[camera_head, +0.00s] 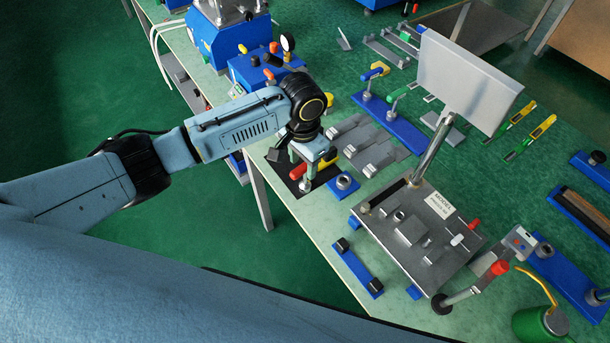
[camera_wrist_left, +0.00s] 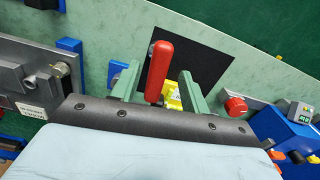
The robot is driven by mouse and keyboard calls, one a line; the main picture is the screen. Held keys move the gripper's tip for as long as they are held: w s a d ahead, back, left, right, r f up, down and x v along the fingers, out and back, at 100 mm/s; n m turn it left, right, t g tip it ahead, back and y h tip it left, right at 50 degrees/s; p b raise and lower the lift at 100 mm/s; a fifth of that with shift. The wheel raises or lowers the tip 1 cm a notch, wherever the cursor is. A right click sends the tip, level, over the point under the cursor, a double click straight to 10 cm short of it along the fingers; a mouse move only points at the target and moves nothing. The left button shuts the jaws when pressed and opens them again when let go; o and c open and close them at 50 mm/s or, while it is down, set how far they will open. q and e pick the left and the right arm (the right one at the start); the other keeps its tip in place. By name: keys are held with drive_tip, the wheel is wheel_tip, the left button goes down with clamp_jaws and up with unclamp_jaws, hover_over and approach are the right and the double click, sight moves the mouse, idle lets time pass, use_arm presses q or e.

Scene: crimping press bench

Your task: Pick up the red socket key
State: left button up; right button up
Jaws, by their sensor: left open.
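The red socket key (camera_wrist_left: 159,72) shows in the left wrist view as an upright red handle between the two grey-green fingers of my left gripper (camera_wrist_left: 160,86). Its lower end is hidden behind the gripper's dark edge, near a yellow part. In the head view, my left gripper (camera_head: 307,176) is low over the bench's near edge, at a black mat (camera_head: 284,180). A red piece of the key (camera_head: 298,171) shows beside a finger there; the arm hides much of it. The gripper is open, with gaps beside the handle in the wrist view. My right gripper is not in view.
Grey plates (camera_head: 378,156) and a blue block with a metal ring (camera_head: 344,183) lie close to the right of the gripper. A metal fixture plate (camera_head: 405,262) with a tilted grey panel (camera_head: 467,80) stands farther right. A blue press (camera_head: 228,40) stands at the back left.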

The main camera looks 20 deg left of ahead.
sight(305, 177)
use_arm(q)
drive_tip(key=f, duration=0.3)
drive_tip(key=shift+d+f, duration=0.2)
drive_tip(key=shift+f, duration=0.15)
drive_tip(key=shift+r, duration=0.1)
clamp_jaws()
